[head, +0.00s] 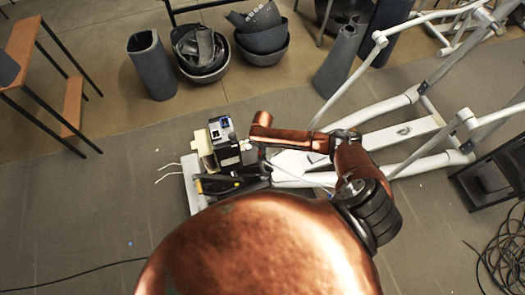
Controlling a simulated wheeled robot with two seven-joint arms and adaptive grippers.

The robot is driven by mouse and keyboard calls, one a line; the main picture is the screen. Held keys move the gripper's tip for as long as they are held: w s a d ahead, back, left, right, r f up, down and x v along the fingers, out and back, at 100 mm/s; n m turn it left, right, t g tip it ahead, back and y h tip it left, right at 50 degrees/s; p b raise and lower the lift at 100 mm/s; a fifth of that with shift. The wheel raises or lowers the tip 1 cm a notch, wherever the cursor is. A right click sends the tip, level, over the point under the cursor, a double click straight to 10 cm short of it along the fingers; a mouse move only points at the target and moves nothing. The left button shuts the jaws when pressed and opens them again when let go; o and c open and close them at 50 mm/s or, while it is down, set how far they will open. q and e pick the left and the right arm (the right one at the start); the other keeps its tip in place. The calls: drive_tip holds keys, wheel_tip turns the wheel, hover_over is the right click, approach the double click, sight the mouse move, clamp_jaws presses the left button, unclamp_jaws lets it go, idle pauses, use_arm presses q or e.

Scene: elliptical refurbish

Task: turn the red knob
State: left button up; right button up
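I cannot make out a red knob for certain in the head view. A cluster of parts (222,150) sits at the left end of the white elliptical frame (405,135), with cream, black and white pieces and a blue spot on top. A black part with yellow marks (218,184) lies at its near side. My copper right arm reaches in from the right, and its far end stands against the right side of the cluster. I cannot tell its fingers from the dark parts there. My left gripper is not in view.
Dark bowls (262,38) and a tall dark vase (151,65) stand at the back. A wooden bench (74,104) is at the left. A black box-like frame (492,172) and coiled black cable (502,258) lie at the right. The grey mat (95,205) at the left is mostly clear.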

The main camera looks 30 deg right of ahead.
drive_tip(key=m+p, duration=0.2)
drive_tip(key=shift+r+m, duration=0.15)
drive_tip(key=shift+m, duration=0.25)
drive_tip(key=shift+m+p, duration=1.2)
drive_tip(key=shift+m, duration=0.2)
drive_tip(key=o, duration=1.2)
drive_tip(key=shift+c, duration=0.2)
wheel_tip(320, 180, up, 12)
